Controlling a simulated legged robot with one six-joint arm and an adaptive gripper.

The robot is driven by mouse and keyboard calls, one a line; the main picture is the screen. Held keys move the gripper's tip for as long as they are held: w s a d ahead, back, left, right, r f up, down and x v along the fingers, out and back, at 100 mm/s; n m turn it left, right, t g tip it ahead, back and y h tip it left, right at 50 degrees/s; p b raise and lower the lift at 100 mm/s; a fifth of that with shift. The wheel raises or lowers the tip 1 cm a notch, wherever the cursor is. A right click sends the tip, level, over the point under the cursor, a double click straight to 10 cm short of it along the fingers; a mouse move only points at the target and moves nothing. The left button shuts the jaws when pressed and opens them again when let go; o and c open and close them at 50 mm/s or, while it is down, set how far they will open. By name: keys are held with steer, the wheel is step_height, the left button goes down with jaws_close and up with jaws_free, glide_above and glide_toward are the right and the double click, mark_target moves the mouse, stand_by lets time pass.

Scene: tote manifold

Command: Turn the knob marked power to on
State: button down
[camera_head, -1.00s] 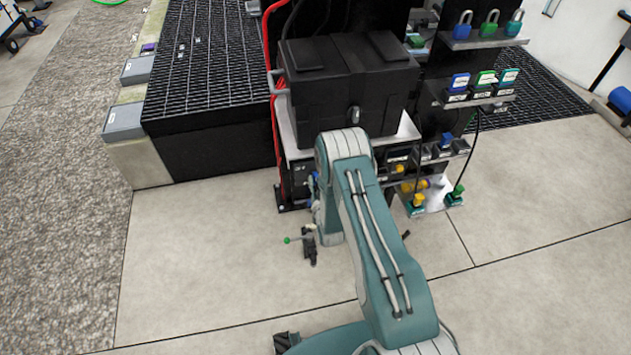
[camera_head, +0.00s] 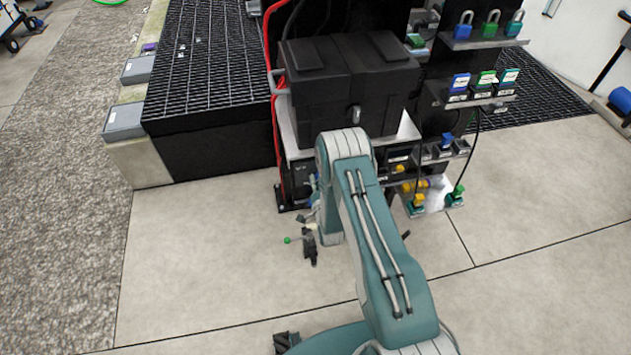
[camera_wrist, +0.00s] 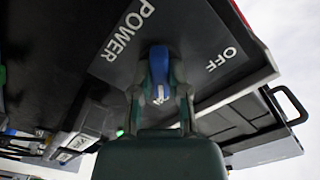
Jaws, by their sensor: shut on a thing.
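The power knob (camera_wrist: 159,66) is blue and shows in the wrist view on a dark panel (camera_wrist: 190,25). White letters POWER and OFF are printed on the panel beside it. My gripper (camera_wrist: 160,88) is at the knob with one finger on each side, shut on it. The knob's white mark shows between the fingers. An ON label is not visible. In the head view my arm hides the gripper and most of the panel front.
A black tote (camera_head: 345,85) sits on the stand above the panel. Shelves to its right hold padlocks (camera_head: 490,25) and coloured, labelled blocks (camera_head: 485,82). A red hose (camera_head: 271,110) runs down the stand's left side. A grated platform (camera_head: 210,70) is at left; the floor in front is open.

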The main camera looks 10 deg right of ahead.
stand_by(0.4)
steer(key=c, duration=0.6)
jaws_free()
steer(key=shift+w, duration=0.15)
steer(key=s, duration=1.2)
